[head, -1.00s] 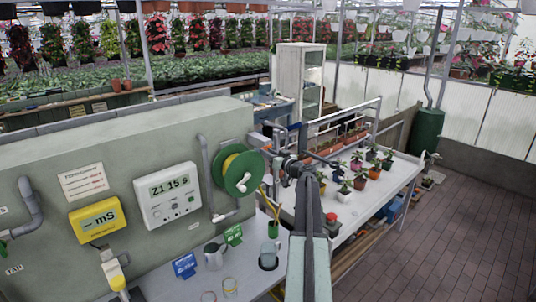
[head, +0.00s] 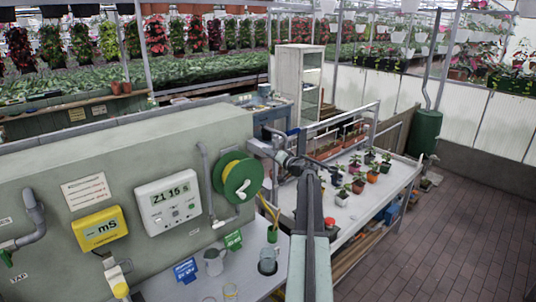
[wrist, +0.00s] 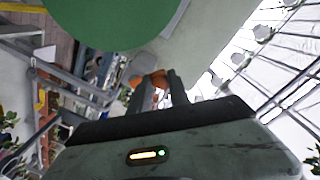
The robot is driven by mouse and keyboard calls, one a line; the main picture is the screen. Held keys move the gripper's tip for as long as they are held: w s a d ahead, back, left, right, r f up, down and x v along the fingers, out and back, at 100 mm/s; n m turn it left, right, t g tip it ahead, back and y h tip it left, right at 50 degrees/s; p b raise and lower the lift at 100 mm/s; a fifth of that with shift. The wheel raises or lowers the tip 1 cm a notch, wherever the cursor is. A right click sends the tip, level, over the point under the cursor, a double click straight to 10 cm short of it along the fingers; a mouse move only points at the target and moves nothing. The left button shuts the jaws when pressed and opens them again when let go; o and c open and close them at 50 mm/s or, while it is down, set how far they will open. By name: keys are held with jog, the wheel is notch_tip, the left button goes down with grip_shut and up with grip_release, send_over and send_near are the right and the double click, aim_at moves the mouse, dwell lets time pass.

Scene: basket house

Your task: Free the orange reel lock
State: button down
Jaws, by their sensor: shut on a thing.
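The hose reel (head: 238,180), a green disc with yellow hose behind it, is on the grey-green wall in the head view. Its green face (wrist: 115,22) fills the top of the wrist view. The orange reel lock (wrist: 153,79) shows between the fingers of my gripper (wrist: 158,88), close below the green disc. My gripper is shut on it. In the head view my gripper (head: 284,160) is just right of the reel, and the lock cannot be made out there. Much of the lock is hidden by the fingers.
A white timer box (head: 170,200) and a yellow meter (head: 99,229) are on the wall left of the reel. Below stand a grey jug (head: 214,262) and cups. A white bench (head: 352,212) with several potted plants lies to the right. The brick floor is open at far right.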

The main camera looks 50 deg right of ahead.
jog(key=shift+s+d+r+m+y+p, duration=0.15)
jog(key=shift+d+r+m+p, duration=0.4)
jog(key=shift+m, duration=1.1)
jog(key=shift+d+r+m+y+p, duration=0.1)
jog(key=shift+d+m+y+p, duration=0.1)
jog(key=shift+d+m, duration=1.05)
jog(key=shift+s+d+r+m+y+p, duration=0.15)
jog(key=shift+d+r+m+p, duration=0.2)
jog(key=shift+m, duration=1.65)
jog(key=shift+w, duration=0.1)
jog(key=c, duration=1.2)
grip_release()
jog(key=shift+c, duration=0.2)
jog(key=s, duration=0.7)
jog(key=shift+s+a+r+p, duration=0.25)
jog(key=shift+s+a+p, duration=0.05)
jog(key=shift+s, duration=0.05)
